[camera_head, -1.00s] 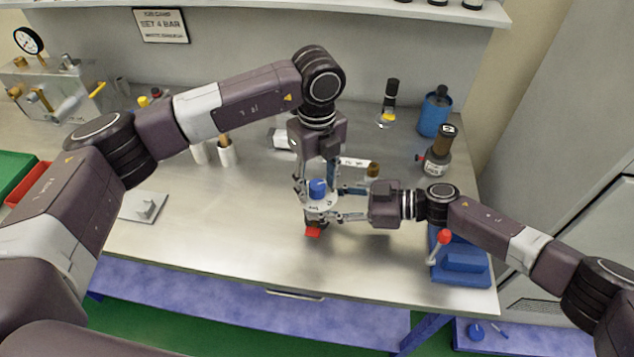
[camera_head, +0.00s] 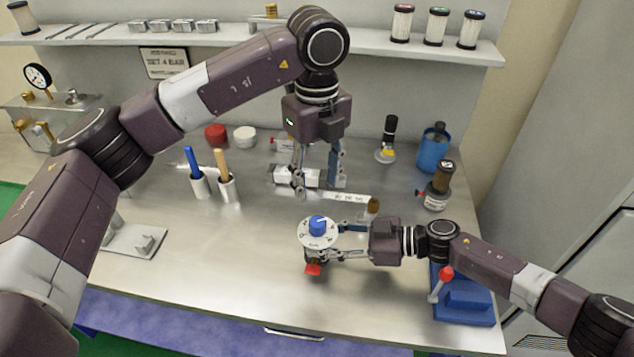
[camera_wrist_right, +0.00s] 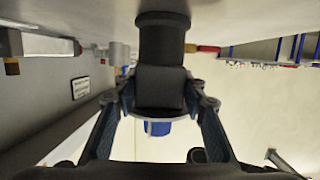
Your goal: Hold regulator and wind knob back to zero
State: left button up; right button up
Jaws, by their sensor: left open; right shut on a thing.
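The regulator has a round white dial plate (camera_head: 308,238) with a blue knob (camera_head: 317,225) on top and a red part (camera_head: 313,269) low at its front. My right gripper (camera_head: 332,243) comes from the right and is shut on the regulator's body, holding it upright. In the right wrist view the dark body (camera_wrist_right: 160,88) sits between the two fingers, with the blue knob (camera_wrist_right: 158,128) beyond it. My left gripper (camera_head: 318,190) points down, open and empty. It is above the knob and apart from it. The knob's exact dial reading is too small to tell.
A blue base with a red-tipped lever (camera_head: 463,294) stands at the front right. Cups with blue and tan handles (camera_head: 228,188) are to the left. The front middle bench is clear.

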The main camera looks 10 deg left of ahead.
jog(key=shift+s+d+f, duration=0.1)
jog(key=shift+s+f, duration=0.05)
jog(key=shift+f, duration=0.25)
jog(key=o, duration=1.2)
jog(key=shift+r, duration=0.1)
jog(key=shift+c, duration=0.2)
jog(key=shift+r, duration=0.1)
